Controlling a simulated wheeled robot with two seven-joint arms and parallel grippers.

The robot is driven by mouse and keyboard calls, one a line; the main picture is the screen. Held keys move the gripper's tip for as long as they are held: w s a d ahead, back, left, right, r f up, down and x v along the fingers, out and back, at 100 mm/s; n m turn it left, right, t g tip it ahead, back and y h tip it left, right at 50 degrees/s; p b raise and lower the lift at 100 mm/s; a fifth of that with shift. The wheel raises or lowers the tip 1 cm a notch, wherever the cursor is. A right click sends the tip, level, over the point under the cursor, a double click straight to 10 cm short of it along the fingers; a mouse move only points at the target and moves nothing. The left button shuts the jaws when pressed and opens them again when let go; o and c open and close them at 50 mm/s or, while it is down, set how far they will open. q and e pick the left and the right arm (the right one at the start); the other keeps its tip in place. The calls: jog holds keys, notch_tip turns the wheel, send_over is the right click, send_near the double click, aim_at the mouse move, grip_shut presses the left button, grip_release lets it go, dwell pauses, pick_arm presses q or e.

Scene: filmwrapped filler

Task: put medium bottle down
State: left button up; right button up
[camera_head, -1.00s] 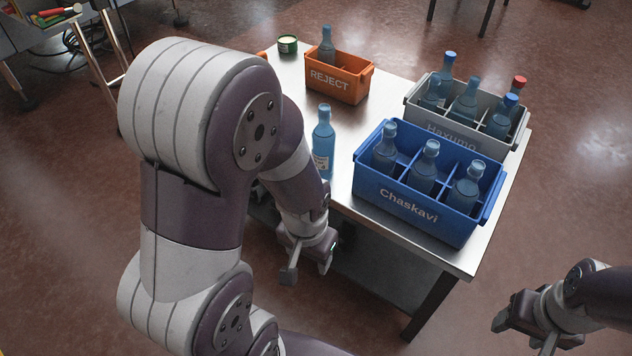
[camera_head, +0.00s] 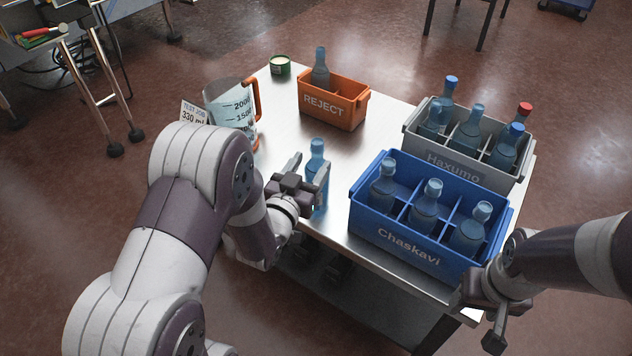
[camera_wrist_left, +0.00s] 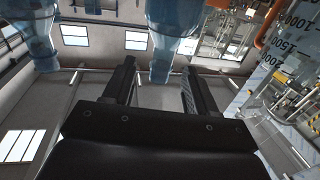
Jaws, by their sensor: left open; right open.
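A blue bottle (camera_head: 316,158) stands upright on the metal table left of the blue Chaskavi crate (camera_head: 390,233). My left gripper (camera_head: 308,166) is open beside it and partly hides its body. In the left wrist view, the bottle (camera_wrist_left: 170,45) shows ahead of and between the open fingers (camera_wrist_left: 160,75); I cannot tell whether they touch it. My right gripper (camera_head: 482,312) is open and empty by the table's front right corner, in front of the blue crate, which holds several bottles.
A grey Haxumo crate (camera_head: 425,147) with several bottles stands behind the blue one. An orange REJECT box (camera_head: 335,108) holds one bottle. A measuring jug (camera_head: 233,105), a label card (camera_head: 193,113) and a green tin (camera_head: 280,70) are at the left. The table's middle is clear.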

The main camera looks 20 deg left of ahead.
aim_at(315, 155)
pick_arm(q)
jog(key=w, duration=0.5)
jog(key=shift+w+d+b, duration=0.2)
jog(key=shift+d+b, duration=0.05)
jog(key=shift+b, duration=0.15)
jog(key=shift+r, duration=0.1)
grip_shut()
